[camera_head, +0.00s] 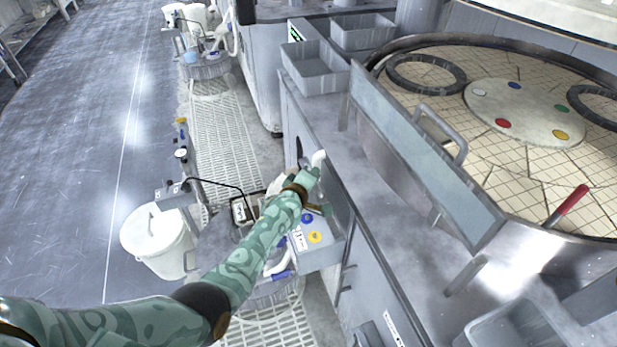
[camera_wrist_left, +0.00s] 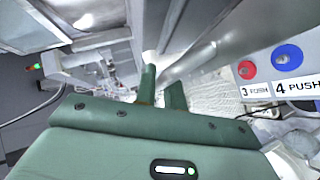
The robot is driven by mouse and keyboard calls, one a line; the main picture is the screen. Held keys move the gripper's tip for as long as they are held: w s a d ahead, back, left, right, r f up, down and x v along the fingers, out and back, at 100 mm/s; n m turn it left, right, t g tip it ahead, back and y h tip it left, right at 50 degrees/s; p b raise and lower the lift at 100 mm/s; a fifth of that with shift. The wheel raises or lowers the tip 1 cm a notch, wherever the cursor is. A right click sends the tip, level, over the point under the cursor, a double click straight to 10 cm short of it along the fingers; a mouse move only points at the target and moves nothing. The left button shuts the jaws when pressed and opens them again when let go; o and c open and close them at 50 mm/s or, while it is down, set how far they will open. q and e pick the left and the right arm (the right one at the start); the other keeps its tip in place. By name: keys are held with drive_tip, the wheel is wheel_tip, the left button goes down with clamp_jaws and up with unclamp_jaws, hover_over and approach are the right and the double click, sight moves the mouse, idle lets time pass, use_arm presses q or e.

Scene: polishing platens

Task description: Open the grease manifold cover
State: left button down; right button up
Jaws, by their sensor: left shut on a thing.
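The grease manifold is a pale box (camera_head: 318,255) with blue and yellow buttons, low against the machine's side. In the left wrist view, its red button (camera_wrist_left: 246,70) and blue button (camera_wrist_left: 288,57) show beside "PUSH" labels. A grey panel (camera_head: 338,205) rises behind the box and appears to be its cover, partly lifted. My left gripper (camera_head: 318,190) is at this panel, above the buttons. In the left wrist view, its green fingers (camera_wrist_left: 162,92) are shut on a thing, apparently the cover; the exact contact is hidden. My right gripper is not in view.
A slanted metal guard (camera_head: 425,150) and the round platen (camera_head: 535,165) are to the right. Grey trays (camera_head: 315,68) sit at the back. The left floor (camera_head: 90,130) is clear.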

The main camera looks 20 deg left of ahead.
use_arm(q)
drive_tip(key=shift+w+d+r, duration=0.3)
drive_tip(key=shift+w+d, duration=0.15)
drive_tip(key=shift+d, duration=0.25)
drive_tip(key=shift+w+d, duration=0.15)
drive_tip(key=shift+d, duration=0.05)
drive_tip(key=c, duration=1.5)
unclamp_jaws()
